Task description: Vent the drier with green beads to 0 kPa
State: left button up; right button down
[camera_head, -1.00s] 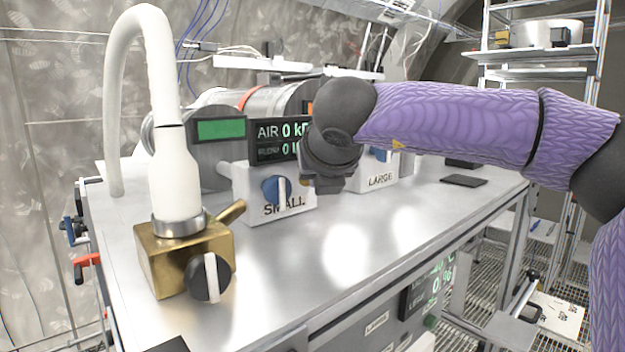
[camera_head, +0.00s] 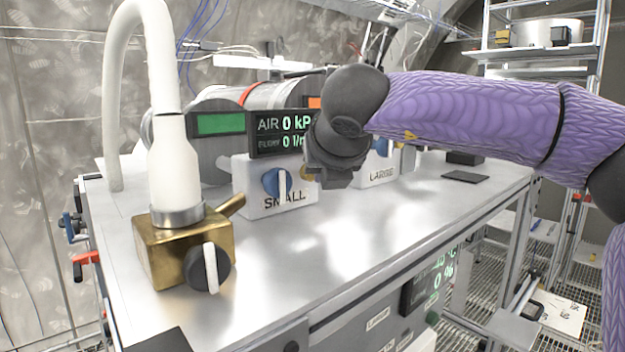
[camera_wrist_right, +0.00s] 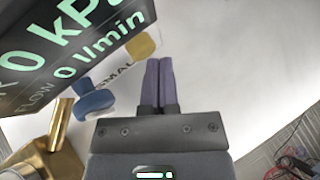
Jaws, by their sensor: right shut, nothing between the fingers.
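A drier cylinder with a green window (camera_head: 220,124) lies at the back left of the steel bench, with an orange-marked one (camera_head: 314,101) behind it. The black display (camera_head: 281,135) reads AIR 0 kPa and FLOW 0 l/min; it also fills the upper left of the wrist view (camera_wrist_right: 60,45). In front is the white SMALL valve box (camera_head: 262,206) with a blue knob (camera_head: 277,183), its white bar near upright. The LARGE box (camera_head: 378,174) is partly hidden by my right arm. My right gripper (camera_wrist_right: 160,62) is shut and empty, apart from the blue knob (camera_wrist_right: 95,100).
A brass valve block (camera_head: 180,245) with a black and white knob (camera_head: 207,267) and a white hose (camera_head: 174,160) stands at the front left. The bench top (camera_head: 335,245) is clear in the middle. A shelf rack (camera_head: 540,55) stands at the right.

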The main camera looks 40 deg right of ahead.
jog(key=shift+s, duration=0.4)
jog(key=shift+s+f+b, duration=0.15)
jog(key=shift+s+b, duration=0.25)
jog(key=shift+b, duration=0.3)
jog(key=s+b, duration=0.2)
jog(key=s, duration=0.1)
jog(key=shift+s+d, duration=0.2)
jog(key=shift+s, duration=0.4)
